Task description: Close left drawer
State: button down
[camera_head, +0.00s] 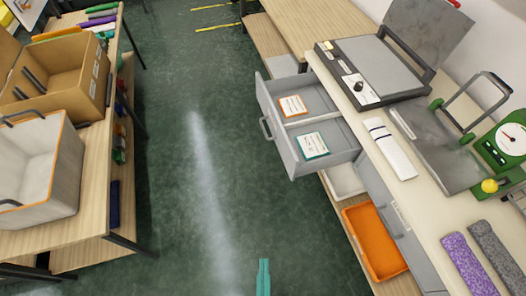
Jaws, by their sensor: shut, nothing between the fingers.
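The left drawer (292,158) is a grey drawer pulled well out from under the bench on the right, with a bar handle (266,128) on its front. Inside lie an orange-edged card (293,106) and a teal-edged card (312,146). Another grey drawer (385,200) beside it, nearer to me, is shut. My gripper (264,264) shows only as a narrow teal tip at the bottom edge. It is shut and empty, over the floor, below and apart from the open drawer.
The right bench holds a press (372,72), a metal plate (436,145), a green scale (508,140) and knitted rolls (468,264). An orange tray (375,243) sits on its lower shelf. Boxes (55,75) stand on the left table. The green aisle floor (190,190) is clear.

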jog(key=w+f+n+t, duration=0.2)
jog(key=w+f+n, duration=0.85)
jog(key=w, duration=0.55)
jog(key=w+d+f+n, duration=0.1)
jog(key=w+n, duration=0.1)
jog(key=w, duration=0.8)
jog(key=w+d+f+n+y, duration=0.1)
jog(key=w+d+f+n, duration=0.1)
jog(key=w, duration=0.8)
jog(key=w+d+f+n, duration=0.1)
jog(key=w+n, duration=0.3)
jog(key=w, duration=0.5)
jog(key=shift+w+d+f+t+y, duration=0.15)
jog(key=shift+w+d+t+y, duration=0.2)
jog(key=shift+d, duration=0.2)
